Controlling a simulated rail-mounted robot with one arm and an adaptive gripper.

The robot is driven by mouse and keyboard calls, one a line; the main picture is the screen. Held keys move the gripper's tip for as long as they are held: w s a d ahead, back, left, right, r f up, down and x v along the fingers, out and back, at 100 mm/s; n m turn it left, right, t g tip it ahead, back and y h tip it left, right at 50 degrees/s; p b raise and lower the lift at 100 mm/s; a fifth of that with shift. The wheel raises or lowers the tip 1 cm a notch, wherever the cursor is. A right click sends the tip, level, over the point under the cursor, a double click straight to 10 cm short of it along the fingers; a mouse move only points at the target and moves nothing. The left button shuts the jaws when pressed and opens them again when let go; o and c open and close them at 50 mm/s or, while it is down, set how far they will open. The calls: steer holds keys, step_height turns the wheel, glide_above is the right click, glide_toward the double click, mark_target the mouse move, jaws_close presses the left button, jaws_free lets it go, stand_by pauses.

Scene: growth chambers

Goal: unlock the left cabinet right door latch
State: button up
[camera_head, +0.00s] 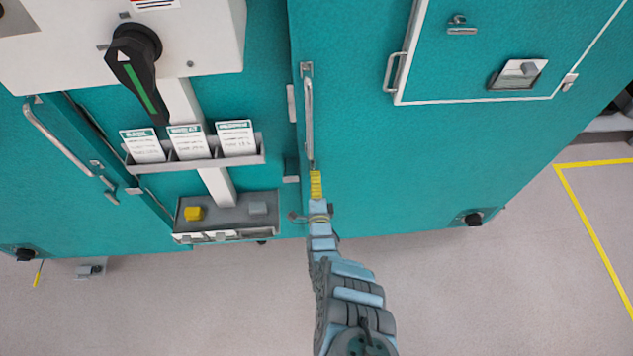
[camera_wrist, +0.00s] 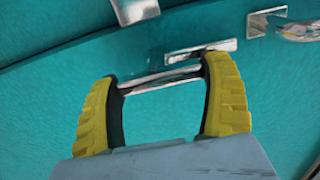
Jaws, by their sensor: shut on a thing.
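The teal right door (camera_head: 400,170) has a long vertical metal handle (camera_head: 309,115) at its left edge. My gripper (camera_head: 316,178) is at the lower end of this handle, against the door front. In the wrist view, my gripper's two yellow fingers (camera_wrist: 160,76) are apart, with the silver latch bar (camera_wrist: 158,80) spanning between their tips. The gripper is shut on this latch bar. In the head view, the gripper hides the latch. A metal bracket (camera_wrist: 200,50) shows just beyond the fingertips, and a handle end (camera_wrist: 295,30) shows at the upper right.
A grey tray (camera_head: 225,222) with a yellow block (camera_head: 194,213) and a grey block (camera_head: 258,208) is left of my gripper. A card rack (camera_head: 240,160) and a black rotary switch (camera_head: 140,75) are above it.

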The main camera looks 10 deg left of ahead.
steer(key=o, duration=1.1)
steer(key=shift+c, duration=0.2)
steer(key=v, duration=1.2)
stand_by(0.4)
stand_by(0.8)
